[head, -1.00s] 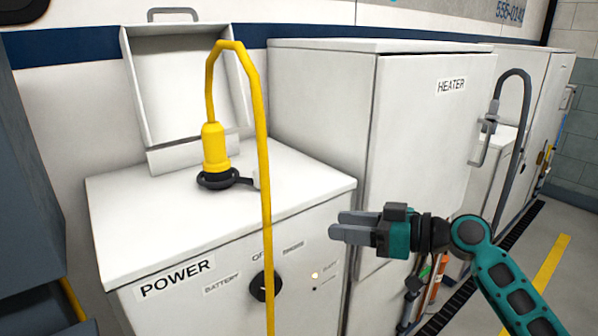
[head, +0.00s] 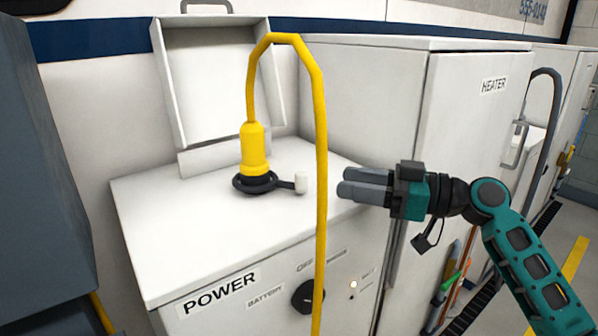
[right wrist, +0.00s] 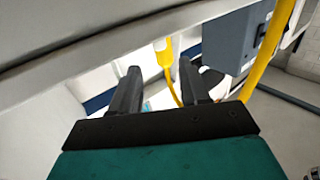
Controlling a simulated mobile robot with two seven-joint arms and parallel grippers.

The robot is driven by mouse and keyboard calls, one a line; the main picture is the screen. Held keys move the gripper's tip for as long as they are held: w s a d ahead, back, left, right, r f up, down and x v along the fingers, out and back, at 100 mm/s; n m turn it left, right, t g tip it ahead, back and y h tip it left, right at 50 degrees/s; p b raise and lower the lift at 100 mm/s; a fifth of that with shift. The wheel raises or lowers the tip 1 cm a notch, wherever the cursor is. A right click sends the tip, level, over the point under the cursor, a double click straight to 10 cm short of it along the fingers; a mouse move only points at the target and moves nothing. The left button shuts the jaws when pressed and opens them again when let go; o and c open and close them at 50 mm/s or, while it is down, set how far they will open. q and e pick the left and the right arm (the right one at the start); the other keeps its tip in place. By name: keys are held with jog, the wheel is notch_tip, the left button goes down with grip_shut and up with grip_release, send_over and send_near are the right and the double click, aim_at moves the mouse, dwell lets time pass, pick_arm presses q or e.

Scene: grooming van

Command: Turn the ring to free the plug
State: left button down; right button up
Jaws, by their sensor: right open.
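The yellow plug (head: 254,148) stands upright on top of the white power cabinet (head: 150,215), its yellow cable looping up and hanging down in front. The dark ring (head: 254,184) sits around the plug's base, with a short arm pointing right to a pale knob (head: 301,183). My right gripper (head: 345,187) is open and empty, to the right of the knob and apart from it, fingers pointing left. In the right wrist view the yellow plug (right wrist: 163,50) appears beyond the open fingers. My left gripper is not in view.
An open box lid (head: 215,85) stands behind the plug. The heater cabinet (head: 465,130) is to the right, behind my right gripper. The yellow cable (head: 321,230) hangs between the knob and my gripper in the picture. A black selector knob (head: 307,296) is on the cabinet front.

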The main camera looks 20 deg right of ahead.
aim_at(301, 173)
jog(key=p+x, duration=0.1)
jog(key=x, duration=0.8)
jog(key=shift+w+a, duration=0.2)
jog(key=shift+a, duration=0.1)
jog(key=shift+c, duration=0.2)
grip_shut()
